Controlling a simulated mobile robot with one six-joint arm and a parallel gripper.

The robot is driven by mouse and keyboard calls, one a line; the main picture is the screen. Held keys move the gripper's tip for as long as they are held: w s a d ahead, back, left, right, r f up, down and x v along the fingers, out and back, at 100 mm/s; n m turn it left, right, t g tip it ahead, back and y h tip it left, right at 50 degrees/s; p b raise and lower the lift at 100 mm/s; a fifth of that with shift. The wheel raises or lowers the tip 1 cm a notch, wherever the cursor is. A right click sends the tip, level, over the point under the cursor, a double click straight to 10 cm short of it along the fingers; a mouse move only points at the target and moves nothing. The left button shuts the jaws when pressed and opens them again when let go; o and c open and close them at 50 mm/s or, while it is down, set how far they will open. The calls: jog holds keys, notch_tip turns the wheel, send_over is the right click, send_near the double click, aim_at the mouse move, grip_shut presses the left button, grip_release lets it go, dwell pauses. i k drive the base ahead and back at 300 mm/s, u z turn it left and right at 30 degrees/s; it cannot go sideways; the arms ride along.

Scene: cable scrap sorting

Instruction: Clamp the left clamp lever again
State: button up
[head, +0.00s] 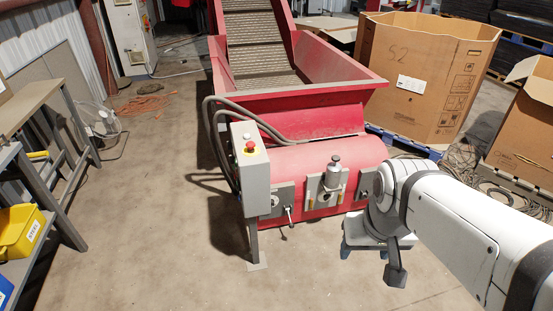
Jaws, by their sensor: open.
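The red machine's drum cover (325,160) has a grey clamp plate on its left front. The left clamp lever (289,214) sits there, a thin lever with a dark pivot, its free end pointing down. A second grey clamp plate (367,184) is on the right front, partly hidden by my arm. Between them is a grey bracket with an upright cylinder (334,166). My gripper (370,262) hangs at the end of the white arm, right of the left lever and apart from it. Its fingers are spread and nothing shows between them.
A grey control box (250,168) with a red button stands on a post close left of the lever. Thick hoses curve behind it. A large cardboard box (425,80) stands behind right. A workbench with a yellow bin (20,230) is at left. The front floor is clear.

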aim_at(291, 226)
jog(key=i, duration=1.2)
jog(key=z, duration=0.55)
